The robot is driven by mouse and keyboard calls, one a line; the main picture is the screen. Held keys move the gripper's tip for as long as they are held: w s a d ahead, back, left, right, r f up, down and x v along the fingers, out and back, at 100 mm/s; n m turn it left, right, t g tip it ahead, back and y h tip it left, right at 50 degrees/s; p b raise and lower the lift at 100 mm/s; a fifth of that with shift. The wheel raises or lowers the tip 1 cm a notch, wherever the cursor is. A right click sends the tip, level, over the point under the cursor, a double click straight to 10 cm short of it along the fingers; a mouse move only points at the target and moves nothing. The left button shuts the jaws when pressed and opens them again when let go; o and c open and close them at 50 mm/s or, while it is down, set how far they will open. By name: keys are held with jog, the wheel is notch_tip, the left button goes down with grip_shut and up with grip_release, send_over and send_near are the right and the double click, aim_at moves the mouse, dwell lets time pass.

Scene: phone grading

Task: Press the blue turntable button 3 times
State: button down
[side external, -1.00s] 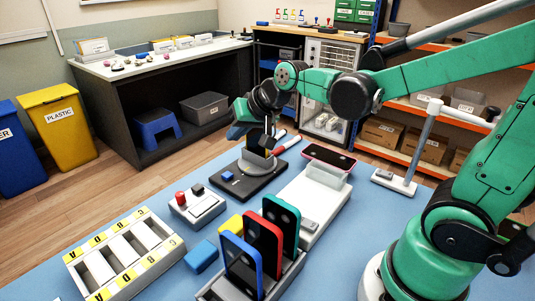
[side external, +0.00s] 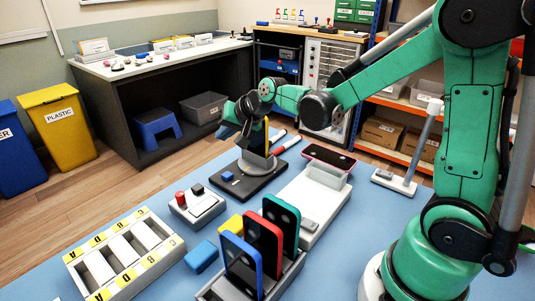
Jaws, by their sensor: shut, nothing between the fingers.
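The blue turntable button (side external: 228,176) is a small blue square on the left front part of the turntable's black base (side external: 240,190). The grey round turntable (side external: 246,168) sits behind it and carries a dark upright piece with a thin yellow edge (side external: 267,132). My gripper (side external: 242,138) is shut and empty. It hangs above and behind the button, apart from it, near the left side of the upright piece. Its fingertips are small and partly lost against dark surroundings.
A control box (side external: 199,206) with red and black buttons stands in front of the turntable. Upright blue, red and green phones fill a rack (side external: 291,272). A lettered tray (side external: 124,255) lies left.

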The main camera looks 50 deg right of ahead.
aim_at(230, 176)
jog(key=shift+f, duration=3.95)
jog(key=shift+f, duration=0.15)
jog(key=shift+f, duration=0.25)
jog(key=shift+f, duration=0.45)
jog(key=shift+r, duration=3.4)
